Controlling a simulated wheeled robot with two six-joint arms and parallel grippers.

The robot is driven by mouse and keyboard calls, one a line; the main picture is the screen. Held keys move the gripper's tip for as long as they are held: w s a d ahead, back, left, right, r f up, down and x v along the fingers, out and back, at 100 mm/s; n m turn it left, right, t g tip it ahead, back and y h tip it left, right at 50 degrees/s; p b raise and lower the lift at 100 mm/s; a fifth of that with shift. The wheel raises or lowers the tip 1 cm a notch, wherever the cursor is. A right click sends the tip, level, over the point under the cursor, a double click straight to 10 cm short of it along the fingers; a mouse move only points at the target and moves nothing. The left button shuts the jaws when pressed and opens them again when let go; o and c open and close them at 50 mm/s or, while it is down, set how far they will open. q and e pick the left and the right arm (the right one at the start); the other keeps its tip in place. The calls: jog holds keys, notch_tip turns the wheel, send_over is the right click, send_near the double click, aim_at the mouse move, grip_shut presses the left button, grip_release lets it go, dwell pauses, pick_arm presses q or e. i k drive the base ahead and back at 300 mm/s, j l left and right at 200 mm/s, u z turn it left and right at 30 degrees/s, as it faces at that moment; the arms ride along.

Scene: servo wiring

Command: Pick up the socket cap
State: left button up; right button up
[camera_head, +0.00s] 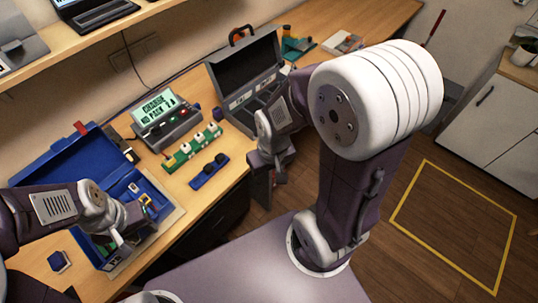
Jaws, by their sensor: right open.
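No part is clearly recognisable as the socket cap. Small dark caps sit on a blue strip (207,173) on the bench, and a loose dark blue hexagonal piece (59,261) lies at the front left. My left gripper (116,238) is over the open blue case (62,160) at the left; its fingertips are small and partly hidden, so its opening is unclear. My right gripper (267,186) is open, pointing down beside the bench's front edge, right of the blue strip and in front of the grey toolbox (243,72). It seems to touch nothing.
A green board (184,152) with white-topped parts lies behind the blue strip. A tester with a lit screen (157,107) stands behind it. The open grey toolbox bounds the bench's middle. A shelf (60,52) overhangs the back left. The floor at right is clear.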

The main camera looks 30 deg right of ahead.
aim_at(220, 158)
jog(key=z, duration=0.3)
jog(key=i+l+u, duration=0.15)
jog(key=l+u, duration=0.15)
jog(key=u, duration=0.15)
jog(key=l+u, duration=0.45)
jog(key=i+l+u, duration=0.1)
jog(key=l+u, duration=0.2)
jog(key=u, duration=0.2)
jog(key=l+u, duration=0.45)
jog(key=k+l+u, duration=0.1)
jog(key=l+u, duration=0.15)
jog(key=u, duration=0.2)
jog(key=k+l+u, duration=0.15)
jog(key=l+u, duration=0.15)
jog(key=u, duration=0.15)
jog(key=k+l+u, duration=0.2)
jog(key=u, duration=0.3)
